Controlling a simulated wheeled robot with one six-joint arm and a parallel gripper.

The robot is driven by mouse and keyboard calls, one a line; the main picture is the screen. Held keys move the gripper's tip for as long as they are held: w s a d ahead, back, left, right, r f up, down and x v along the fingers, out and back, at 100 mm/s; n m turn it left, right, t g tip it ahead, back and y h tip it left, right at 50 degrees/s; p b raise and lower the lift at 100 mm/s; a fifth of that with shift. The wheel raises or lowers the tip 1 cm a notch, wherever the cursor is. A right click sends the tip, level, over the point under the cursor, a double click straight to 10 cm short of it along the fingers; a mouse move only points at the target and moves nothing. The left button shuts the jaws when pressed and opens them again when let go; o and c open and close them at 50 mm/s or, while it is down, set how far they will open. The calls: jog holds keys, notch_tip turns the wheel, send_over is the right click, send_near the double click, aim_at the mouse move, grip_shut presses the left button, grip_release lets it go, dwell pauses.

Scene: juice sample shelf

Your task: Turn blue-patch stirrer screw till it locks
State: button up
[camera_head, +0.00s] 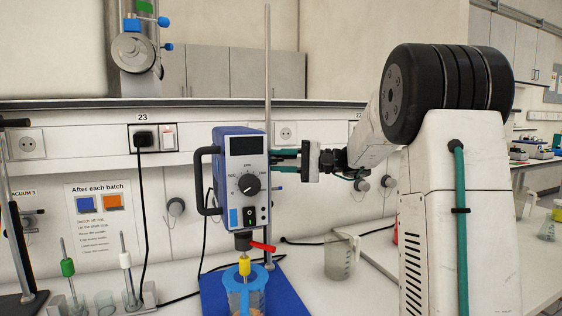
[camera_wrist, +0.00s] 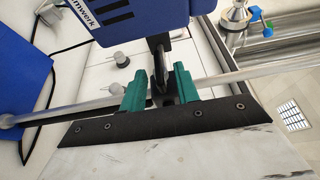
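The stirrer (camera_head: 222,165) is a blue box with a pale front, a dark display, a knob and a blue patch (camera_head: 234,217) low on its front. It hangs by a vertical metal rod (camera_head: 268,80). My gripper (camera_head: 278,160) is at the stirrer's right side, level with its upper half. In the wrist view, its two teal fingers (camera_wrist: 160,88) stand apart on either side of a dark screw or clamp part (camera_wrist: 159,62) below the stirrer body (camera_wrist: 120,15). Small gaps seem to show beside this part; firm contact is not visible. The screw is hidden in the head view.
A blue jug (camera_head: 244,296) stands below the stirrer on a blue base (camera_head: 288,300), near a red lever (camera_head: 263,247). A clear beaker (camera_head: 338,258) stands to the right. Small stirrers with green (camera_head: 67,267) and white (camera_head: 125,260) parts stand at left. Cables hang along the wall.

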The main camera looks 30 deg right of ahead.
jog(key=v, duration=0.7)
jog(key=shift+s+d, duration=0.25)
jog(key=shift+d, duration=0.05)
dwell(0.5)
